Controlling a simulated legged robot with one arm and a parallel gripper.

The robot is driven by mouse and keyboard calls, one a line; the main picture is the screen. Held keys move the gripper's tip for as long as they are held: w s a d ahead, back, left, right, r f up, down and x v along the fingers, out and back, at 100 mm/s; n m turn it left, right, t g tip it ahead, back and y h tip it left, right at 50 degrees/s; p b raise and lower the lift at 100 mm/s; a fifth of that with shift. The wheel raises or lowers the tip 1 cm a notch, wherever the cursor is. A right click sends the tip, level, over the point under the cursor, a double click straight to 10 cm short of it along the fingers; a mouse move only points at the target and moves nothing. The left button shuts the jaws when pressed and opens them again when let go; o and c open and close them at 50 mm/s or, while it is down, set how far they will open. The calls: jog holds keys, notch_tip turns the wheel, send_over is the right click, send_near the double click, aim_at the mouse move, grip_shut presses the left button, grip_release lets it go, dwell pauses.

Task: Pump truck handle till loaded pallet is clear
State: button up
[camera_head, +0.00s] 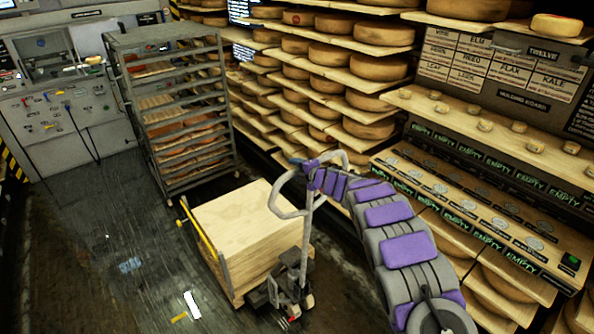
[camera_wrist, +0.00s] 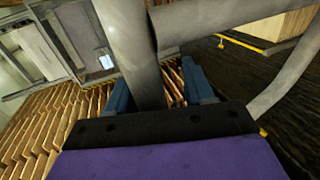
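The pallet truck (camera_head: 290,287) stands in the middle of the floor, with small wheels and a dark pump unit at its near end. Its grey handle (camera_head: 306,235) rises upright to a loop. A pale wooden box-like load (camera_head: 250,220) sits over the forks; the pallet and its height above the floor cannot be made out. My gripper (camera_head: 309,170) is at the top of the handle loop. In the wrist view, its blue fingers (camera_wrist: 158,90) stand apart on either side of the grey handle tube (camera_wrist: 148,60), with a gap showing by the right finger.
A tall metal rack (camera_head: 180,120) stands behind the load. Shelves of cheese wheels (camera_head: 330,55) line the back and right. A counter with EMPTY labels (camera_head: 480,200) is right of my arm. A control panel (camera_head: 60,110) is at left; dark floor (camera_head: 110,250) lies open before it.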

jog(key=shift+s+d+r, duration=0.1)
jog(key=shift+s+d+r, duration=0.25)
jog(key=shift+s+d, duration=0.15)
jog(key=shift+s, duration=0.05)
jog(key=b+v, duration=0.1)
jog(key=v, duration=1.4)
jog(key=shift+s+d, duration=0.25)
jog(key=shift+s, duration=0.05)
dwell(0.4)
